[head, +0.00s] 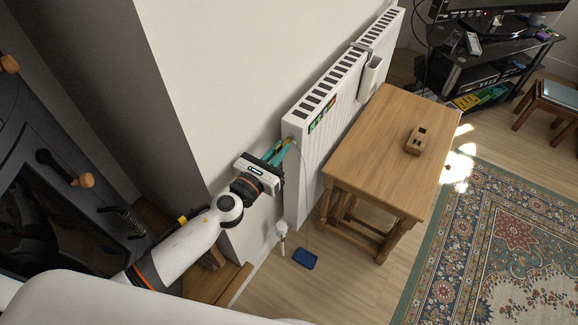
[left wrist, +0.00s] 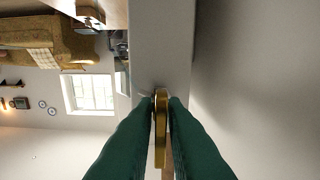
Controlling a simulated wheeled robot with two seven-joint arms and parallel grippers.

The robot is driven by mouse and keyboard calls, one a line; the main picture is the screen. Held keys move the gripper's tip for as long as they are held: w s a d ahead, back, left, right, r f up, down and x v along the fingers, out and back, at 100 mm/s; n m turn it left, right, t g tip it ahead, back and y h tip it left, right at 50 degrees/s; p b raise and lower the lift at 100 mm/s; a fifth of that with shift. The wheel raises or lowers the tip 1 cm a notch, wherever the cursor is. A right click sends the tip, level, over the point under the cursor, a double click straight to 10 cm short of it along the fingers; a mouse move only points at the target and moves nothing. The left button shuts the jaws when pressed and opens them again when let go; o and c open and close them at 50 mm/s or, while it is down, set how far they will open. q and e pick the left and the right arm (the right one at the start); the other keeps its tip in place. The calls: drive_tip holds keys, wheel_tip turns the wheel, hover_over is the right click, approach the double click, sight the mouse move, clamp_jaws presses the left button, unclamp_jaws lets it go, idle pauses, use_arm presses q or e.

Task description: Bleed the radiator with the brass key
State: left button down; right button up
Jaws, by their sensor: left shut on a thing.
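The white radiator (head: 306,178) stands along the wall, and its near top corner is beside my left gripper (head: 284,148). The gripper's green fingers are shut on the brass key (left wrist: 161,130), which shows edge-on between the fingertips in the left wrist view. The key's far end is at or close to the radiator's pale end face (left wrist: 161,45). The bleed valve is hidden behind the key and fingers, so I cannot tell whether the key sits on it. My right gripper is out of view.
A wooden table (head: 385,150) stands close to the radiator, with a wooden block (head: 415,141) on it. A dark stove (head: 50,190) is at left.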

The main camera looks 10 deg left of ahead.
use_arm(q)
drive_tip(key=shift+m, duration=0.8)
drive_tip(key=shift+m+p, duration=0.35)
drive_tip(key=shift+m, duration=0.55)
drive_tip(key=shift+s, duration=0.1)
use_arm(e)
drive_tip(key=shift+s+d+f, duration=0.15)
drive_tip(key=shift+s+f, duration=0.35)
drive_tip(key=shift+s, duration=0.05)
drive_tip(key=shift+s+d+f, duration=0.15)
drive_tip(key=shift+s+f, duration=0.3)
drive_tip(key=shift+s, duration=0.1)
use_arm(q)
drive_tip(key=shift+s+a+f, duration=0.1)
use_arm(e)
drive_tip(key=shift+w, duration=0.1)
use_arm(q)
drive_tip(key=v, duration=0.2)
drive_tip(key=shift+s+a, duration=0.1)
drive_tip(key=shift+s, duration=0.15)
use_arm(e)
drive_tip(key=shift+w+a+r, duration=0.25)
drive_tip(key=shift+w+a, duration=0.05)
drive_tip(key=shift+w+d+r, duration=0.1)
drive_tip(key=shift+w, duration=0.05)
